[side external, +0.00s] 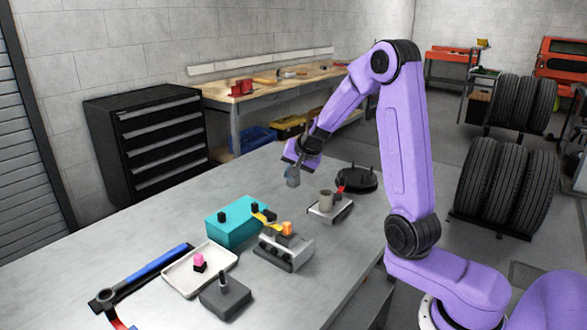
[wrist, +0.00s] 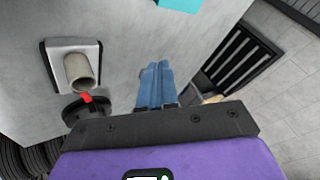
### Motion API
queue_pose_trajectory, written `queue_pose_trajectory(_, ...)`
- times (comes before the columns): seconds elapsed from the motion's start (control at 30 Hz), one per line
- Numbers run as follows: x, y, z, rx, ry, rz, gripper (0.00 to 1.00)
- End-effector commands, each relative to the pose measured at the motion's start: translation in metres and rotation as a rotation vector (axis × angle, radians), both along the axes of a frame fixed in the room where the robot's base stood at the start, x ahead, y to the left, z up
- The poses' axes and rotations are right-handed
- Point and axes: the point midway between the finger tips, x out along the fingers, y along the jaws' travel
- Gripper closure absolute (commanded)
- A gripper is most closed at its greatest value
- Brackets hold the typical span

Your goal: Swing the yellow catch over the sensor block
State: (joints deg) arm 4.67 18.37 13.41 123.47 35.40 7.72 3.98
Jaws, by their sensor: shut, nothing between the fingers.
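The yellow catch (side external: 264,213) is a small bar at the right end of the teal box (side external: 232,231), beside a black knob. Its lower right end is close to an orange block (side external: 287,228) on a grey metal fixture (side external: 284,251). I cannot tell whether the catch touches or covers that block, or whether that block is the sensor block. My gripper (side external: 293,181) is shut and empty, above the table behind the catch and apart from it. In the wrist view my gripper (wrist: 158,70) shows its blue fingers together. A teal corner (wrist: 180,4) shows at the top there.
A grey cup (side external: 326,200) stands on a plate near a black round base (side external: 356,179) with a red part. A white tray (side external: 170,278) holds a pink-topped piece. A dark block with a post (side external: 224,296) and a blue-handled wrench (side external: 150,274) lie in front. The left table is clear.

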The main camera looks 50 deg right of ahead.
Motion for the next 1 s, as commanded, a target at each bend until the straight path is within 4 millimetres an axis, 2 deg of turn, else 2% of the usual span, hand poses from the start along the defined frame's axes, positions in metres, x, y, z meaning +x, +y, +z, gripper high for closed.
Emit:
queue_pose_trajectory(0.2, -0.005, -0.005, 0.009, -0.001, 0.004, 0.006, 1.0)
queue_pose_trajectory(0.37, -0.007, -0.009, 0.004, -0.003, 0.054, 0.106, 1.0)
queue_pose_trajectory(0.6, -0.008, -0.014, -0.004, 0.011, 0.131, 0.5, 1.0)
queue_pose_trajectory(0.8, -0.009, -0.015, 0.002, 0.015, 0.077, 0.83, 1.0)
queue_pose_trajectory(1.0, -0.01, -0.015, 0.008, 0.003, 0.012, 1.003, 1.0)
